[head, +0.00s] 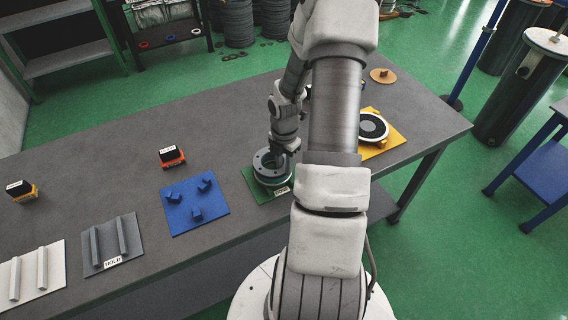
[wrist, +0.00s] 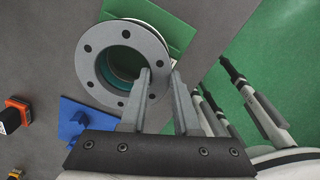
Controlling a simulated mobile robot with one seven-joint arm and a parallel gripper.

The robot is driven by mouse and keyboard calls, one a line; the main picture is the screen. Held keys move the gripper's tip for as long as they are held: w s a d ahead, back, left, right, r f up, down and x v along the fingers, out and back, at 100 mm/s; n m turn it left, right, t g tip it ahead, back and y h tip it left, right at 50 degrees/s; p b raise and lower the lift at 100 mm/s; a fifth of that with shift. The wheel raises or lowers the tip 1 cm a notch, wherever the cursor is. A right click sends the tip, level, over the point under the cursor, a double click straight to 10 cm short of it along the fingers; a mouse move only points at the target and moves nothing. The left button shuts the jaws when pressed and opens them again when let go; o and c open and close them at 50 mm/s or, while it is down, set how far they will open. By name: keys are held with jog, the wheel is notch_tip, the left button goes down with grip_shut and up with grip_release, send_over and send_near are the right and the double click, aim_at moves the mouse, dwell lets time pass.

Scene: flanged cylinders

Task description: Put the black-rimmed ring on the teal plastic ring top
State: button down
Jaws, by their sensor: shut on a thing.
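My gripper (wrist: 161,80) is shut on the wall of a grey flanged ring (wrist: 92,64) with bolt holes and a dark inner rim, which I take as the black-rimmed ring. One finger is inside its opening and the other outside. In the head view the ring (head: 262,163) is over the green plate (head: 252,187). Teal shows through its opening in the wrist view, apparently the teal plastic ring (wrist: 121,72) beneath. Most of the teal ring is hidden, and I cannot tell whether the two touch. In the head view my gripper (head: 283,158) is partly hidden by my arm.
A blue plate (head: 183,219) with small blocks lies to the left.

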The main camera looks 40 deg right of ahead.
jog(key=shift+f, duration=0.3)
jog(key=shift+r, duration=0.1)
jog(key=c, duration=0.6)
grip_release()
jog(key=shift+o, duration=0.2)
notch_tip(320, 180, up, 17)
jog(key=shift+r+p, duration=0.15)
jog(key=shift+p, duration=0.2)
jog(key=shift+s, duration=0.1)
